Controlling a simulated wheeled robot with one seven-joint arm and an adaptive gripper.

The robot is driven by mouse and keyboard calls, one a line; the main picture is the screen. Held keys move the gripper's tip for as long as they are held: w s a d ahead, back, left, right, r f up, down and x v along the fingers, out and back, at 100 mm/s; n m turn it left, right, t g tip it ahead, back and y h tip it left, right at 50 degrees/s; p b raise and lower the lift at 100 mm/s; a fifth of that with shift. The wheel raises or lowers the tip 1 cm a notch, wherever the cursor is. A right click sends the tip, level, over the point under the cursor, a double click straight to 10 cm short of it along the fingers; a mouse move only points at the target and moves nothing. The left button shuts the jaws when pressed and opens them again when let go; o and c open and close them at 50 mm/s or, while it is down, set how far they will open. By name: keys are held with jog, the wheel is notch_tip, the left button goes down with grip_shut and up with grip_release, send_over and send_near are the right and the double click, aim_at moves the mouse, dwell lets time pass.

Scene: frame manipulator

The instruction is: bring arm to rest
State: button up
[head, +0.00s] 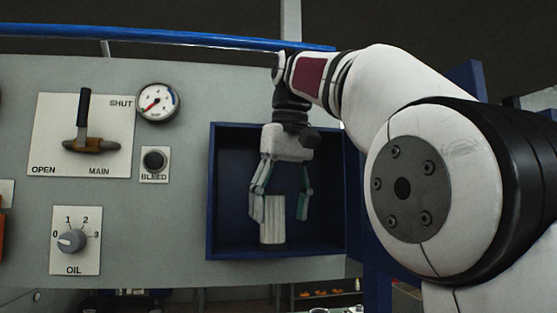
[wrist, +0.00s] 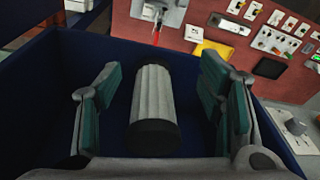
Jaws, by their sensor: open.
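My gripper (head: 282,190) hangs fingers-down in front of or inside a dark blue open box on the panel in the head view. Its fingers are spread. A light grey ribbed cylinder (head: 273,219) stands upright at the bottom of the box, below and between the fingers. In the wrist view the cylinder (wrist: 153,105), with dark ends, lies between the two green-padded fingers of my gripper (wrist: 158,105), with a gap on both sides. I cannot tell its exact depth relative to the fingertips.
The blue box (head: 214,190) has walls close around my gripper. Left of it on the grey panel are a lever valve (head: 84,130), a gauge (head: 158,103), a bleed button (head: 154,161) and an oil knob (head: 72,240). A blue rail (head: 150,38) runs above.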

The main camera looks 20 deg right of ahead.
notch_tip(320, 180, up, 9)
jog(key=s+t, duration=0.1)
jog(key=t, duration=0.1)
jog(key=shift+d+f+t+h, duration=0.15)
jog(key=shift+d+t+h, duration=0.15)
jog(key=shift+d+t, duration=0.1)
jog(key=s+a+f, duration=0.1)
jog(key=s+f, duration=0.5)
jog(key=f, duration=0.6)
jog(key=s+f, duration=0.6)
jog(key=f, duration=0.6)
jog(key=s+a+f, duration=0.1)
jog(key=s+f, duration=0.6)
jog(key=f, duration=0.4)
jog(key=w+f+b, duration=0.7)
jog(key=w+f, duration=0.1)
jog(key=shift+w+d+m+t, duration=0.15)
jog(key=shift+w+m+t, duration=0.15)
jog(key=shift+w+t, duration=0.1)
jog(key=shift+s, duration=0.1)
jog(key=shift+c, duration=0.2)
